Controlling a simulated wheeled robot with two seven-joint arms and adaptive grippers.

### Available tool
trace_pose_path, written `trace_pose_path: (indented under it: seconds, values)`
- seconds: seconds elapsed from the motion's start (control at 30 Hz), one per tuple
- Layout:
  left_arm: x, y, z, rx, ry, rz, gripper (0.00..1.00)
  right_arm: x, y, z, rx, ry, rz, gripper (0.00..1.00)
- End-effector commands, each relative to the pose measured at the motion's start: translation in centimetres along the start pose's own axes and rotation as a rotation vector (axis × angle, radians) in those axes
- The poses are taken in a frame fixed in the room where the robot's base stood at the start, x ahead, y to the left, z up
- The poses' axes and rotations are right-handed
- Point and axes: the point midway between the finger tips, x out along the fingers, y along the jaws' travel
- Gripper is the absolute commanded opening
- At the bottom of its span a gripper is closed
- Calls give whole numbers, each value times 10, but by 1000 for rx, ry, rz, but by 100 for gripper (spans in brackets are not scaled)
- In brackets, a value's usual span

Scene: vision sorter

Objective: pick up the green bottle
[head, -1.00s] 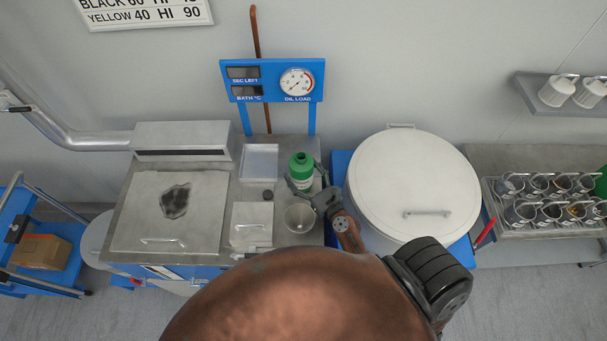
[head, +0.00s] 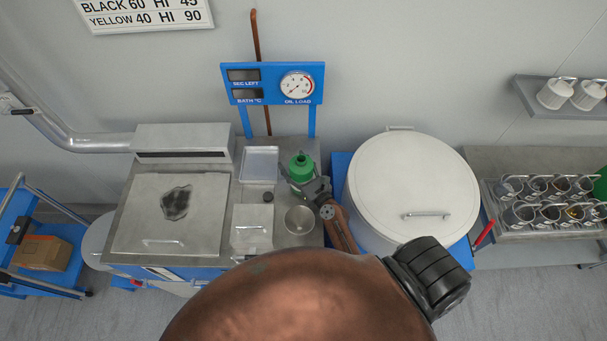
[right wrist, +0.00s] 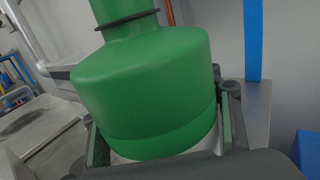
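The green bottle (head: 301,166) stands upright on the metal bench, between the shallow tray and the large white lidded drum. In the right wrist view the bottle (right wrist: 150,85) fills the middle, with a dark ring round its neck and a pale band low down. My right gripper (head: 304,181) is at the bottle's near side, its fingers spread to either side of it. The wrist view shows a finger at each side of the lower body; firm contact is not clear. The gripper hides the bottle's lower part in the head view. My left gripper is not in view.
A clear beaker (head: 299,220) stands just in front of the bottle. A shallow tray (head: 260,165) and a small dark knob (head: 268,196) are to its left. The white lidded drum (head: 412,185) is close on the right. The blue gauge panel (head: 273,84) rises behind.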

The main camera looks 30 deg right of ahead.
Motion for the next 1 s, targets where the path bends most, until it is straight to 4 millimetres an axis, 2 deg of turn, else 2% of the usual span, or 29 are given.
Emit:
trace_pose_path:
  seconds: [0.07, 0.8, 1.0]
  values:
    - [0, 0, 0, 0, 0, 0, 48, 0, 0, 0, 0, 0, 0, 50]
    - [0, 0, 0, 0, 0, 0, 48, 0, 0, 0, -1, 0, 0, 0]
    - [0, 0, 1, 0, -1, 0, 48, 0, 0, 0, -1, 0, 0, 0]
